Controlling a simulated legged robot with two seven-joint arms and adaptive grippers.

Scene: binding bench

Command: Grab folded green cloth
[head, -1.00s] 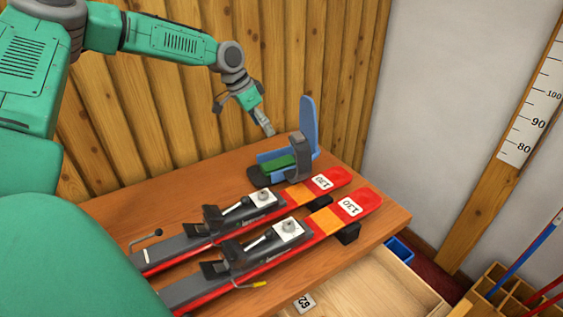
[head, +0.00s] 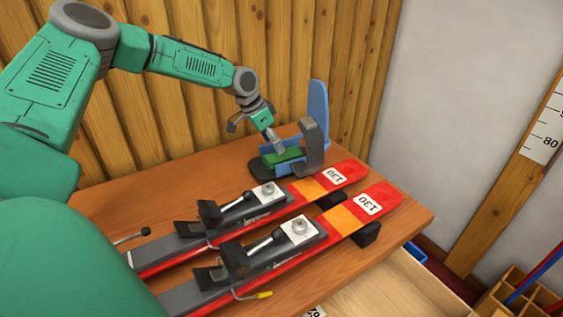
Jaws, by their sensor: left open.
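The folded green cloth (head: 285,157) lies in the blue holder (head: 318,113) with a dark grey upright, at the back of the bench. My left gripper (head: 276,146) is open, its tip right over the cloth's left part and pointing down. I cannot tell whether it touches the cloth. Part of the cloth is hidden behind the fingers. My right gripper is not in view.
Two red skis (head: 345,225) with grey bindings lie across the bench (head: 190,175) in front of the holder. A wooden plank wall (head: 330,50) stands close behind. An open drawer (head: 400,290) juts out below the bench's front edge.

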